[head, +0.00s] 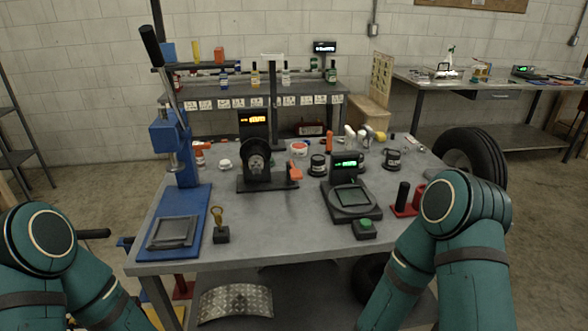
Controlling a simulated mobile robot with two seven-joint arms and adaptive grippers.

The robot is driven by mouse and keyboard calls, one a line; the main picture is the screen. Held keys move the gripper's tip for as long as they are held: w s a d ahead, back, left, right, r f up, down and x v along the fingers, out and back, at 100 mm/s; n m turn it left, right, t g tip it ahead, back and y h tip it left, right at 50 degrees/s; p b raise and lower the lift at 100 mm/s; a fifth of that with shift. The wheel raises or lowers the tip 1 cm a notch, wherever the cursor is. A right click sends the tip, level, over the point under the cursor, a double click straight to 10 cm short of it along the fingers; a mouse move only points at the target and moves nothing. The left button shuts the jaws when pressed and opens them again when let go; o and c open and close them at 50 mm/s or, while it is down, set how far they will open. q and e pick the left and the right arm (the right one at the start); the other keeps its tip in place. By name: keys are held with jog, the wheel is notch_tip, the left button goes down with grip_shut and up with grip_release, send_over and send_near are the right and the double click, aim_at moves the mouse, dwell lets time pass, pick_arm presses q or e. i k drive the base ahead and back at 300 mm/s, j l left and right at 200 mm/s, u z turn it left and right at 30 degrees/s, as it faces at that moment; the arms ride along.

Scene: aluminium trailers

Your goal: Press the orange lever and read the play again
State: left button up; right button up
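The orange lever (295,171) sticks up at the right side of a black fixture (262,184) in the middle of the table. The fixture carries a round black hub (257,158). Behind the hub stands a dark display (252,119) with lit orange characters too small to read. My two teal arms show at the left and right lower edges, well short of the lever. Neither gripper is in the picture, and nothing of mine touches the lever.
On the grey table (275,232), a blue press (181,190) stands left and a black scale (350,203) with a green display stands right. The front middle is clear.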

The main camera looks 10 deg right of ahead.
aim_at(295, 174)
jog(key=i+l+u, duration=0.15)
jog(key=l+u, duration=0.55)
jog(key=l, duration=0.2)
jog(key=i, duration=0.05)
